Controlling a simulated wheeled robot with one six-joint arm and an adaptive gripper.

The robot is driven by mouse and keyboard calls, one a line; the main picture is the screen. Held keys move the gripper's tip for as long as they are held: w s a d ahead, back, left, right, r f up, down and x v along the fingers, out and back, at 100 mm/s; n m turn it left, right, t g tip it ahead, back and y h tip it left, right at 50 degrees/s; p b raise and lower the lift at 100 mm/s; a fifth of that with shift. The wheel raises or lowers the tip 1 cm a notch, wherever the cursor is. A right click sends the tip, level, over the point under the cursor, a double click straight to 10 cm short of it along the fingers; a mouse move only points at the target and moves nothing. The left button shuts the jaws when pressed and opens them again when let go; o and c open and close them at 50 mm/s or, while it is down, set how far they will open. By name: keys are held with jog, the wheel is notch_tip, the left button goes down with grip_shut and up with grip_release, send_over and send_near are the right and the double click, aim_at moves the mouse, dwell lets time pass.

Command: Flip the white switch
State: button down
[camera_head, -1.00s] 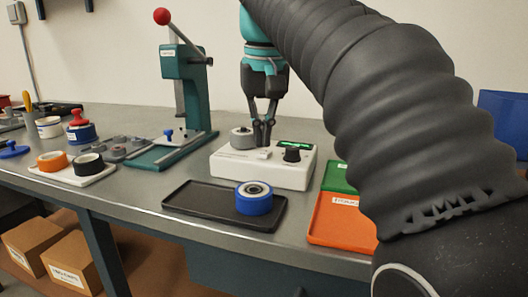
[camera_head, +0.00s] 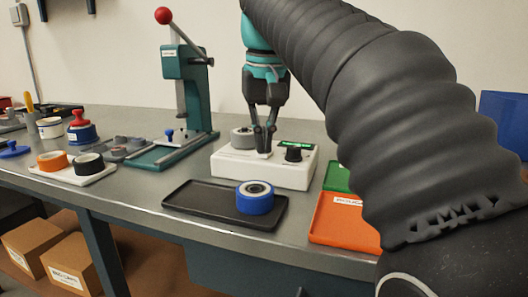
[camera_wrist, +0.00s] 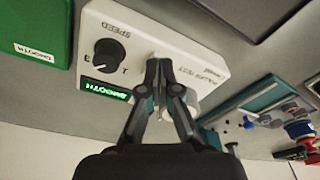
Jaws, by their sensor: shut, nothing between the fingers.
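The white test box (camera_head: 290,174) stands on the bench, with a dark speed knob (camera_head: 293,154), a lit green display (camera_head: 296,144) and a grey roller (camera_head: 242,138) on top. In the wrist view, the box (camera_wrist: 185,25) also shows its knob (camera_wrist: 110,52) and its display (camera_wrist: 106,90). My gripper (camera_head: 265,151) is shut and empty, pointing down at the box top between roller and knob. In the wrist view, my fingertips (camera_wrist: 158,62) are over the box face. The white switch is not clearly visible; the fingertips cover that spot, and I cannot tell whether they touch it.
Green (camera_head: 338,176) and orange (camera_head: 340,222) bins sit to the right. A teal lever press (camera_head: 185,95) stands to the left.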

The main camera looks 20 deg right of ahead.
jog(key=shift+f, duration=0.3)
notch_tip(320, 180, up, 3)
jog(key=shift+f+p, duration=0.15)
jog(key=shift+p, duration=1.1)
jog(key=shift+r, duration=2.2)
